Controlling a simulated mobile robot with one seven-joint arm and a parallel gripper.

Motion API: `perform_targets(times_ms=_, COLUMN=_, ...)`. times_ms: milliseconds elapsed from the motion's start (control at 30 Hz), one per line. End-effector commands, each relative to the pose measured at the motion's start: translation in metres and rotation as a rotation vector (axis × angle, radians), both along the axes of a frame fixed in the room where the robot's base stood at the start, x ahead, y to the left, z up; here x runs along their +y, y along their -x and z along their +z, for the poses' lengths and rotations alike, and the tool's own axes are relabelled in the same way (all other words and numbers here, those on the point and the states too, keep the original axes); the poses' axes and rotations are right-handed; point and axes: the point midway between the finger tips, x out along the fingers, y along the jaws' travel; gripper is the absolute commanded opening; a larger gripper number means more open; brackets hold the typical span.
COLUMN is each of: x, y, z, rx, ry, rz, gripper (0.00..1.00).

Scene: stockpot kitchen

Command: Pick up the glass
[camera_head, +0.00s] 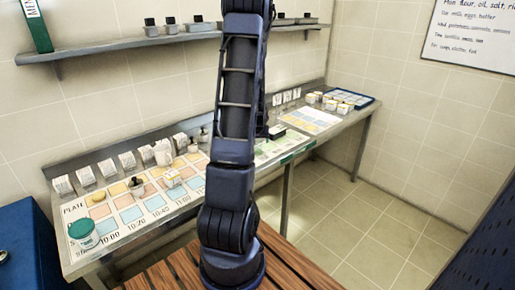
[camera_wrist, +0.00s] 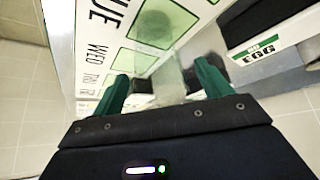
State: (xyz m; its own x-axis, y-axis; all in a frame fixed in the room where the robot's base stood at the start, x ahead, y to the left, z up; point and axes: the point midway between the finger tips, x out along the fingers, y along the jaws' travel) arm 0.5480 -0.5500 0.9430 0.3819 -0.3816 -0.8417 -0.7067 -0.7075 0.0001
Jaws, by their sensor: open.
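My gripper (camera_wrist: 163,84) shows in the wrist view with its two green fingers apart. A faint, clear shape, which looks like the glass (camera_wrist: 169,76), stands between and just beyond the fingers, over the printed sheet. Its edges are hard to make out, and I cannot tell whether a finger touches it. In the head view my arm stands in front of the counter's middle and hides my gripper; I cannot make out the glass there.
A black holder with an egg label (camera_wrist: 265,50) is close on the right in the wrist view. The counter (camera_head: 78,262) carries a printed chart, several cartons, and a green-lidded tub (camera_head: 84,233). A blue tray (camera_head: 349,97) is at its far end. A shelf (camera_head: 110,46) runs above.

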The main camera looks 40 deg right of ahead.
Motion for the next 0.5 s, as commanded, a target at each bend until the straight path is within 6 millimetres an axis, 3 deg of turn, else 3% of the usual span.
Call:
perform_targets(times_ms=33, x=0.0000, y=0.0000, z=0.0001, rx=0.000, ry=0.000, rz=0.000, gripper=0.77)
perform_targets(times_ms=300, x=0.0000, y=0.0000, z=0.0002, rx=0.000, ry=0.000, rz=0.000, gripper=0.25)
perform_targets(times_ms=500, x=0.0000, y=0.0000, z=0.0006, rx=-0.001, ry=0.001, rz=0.000, gripper=0.25)
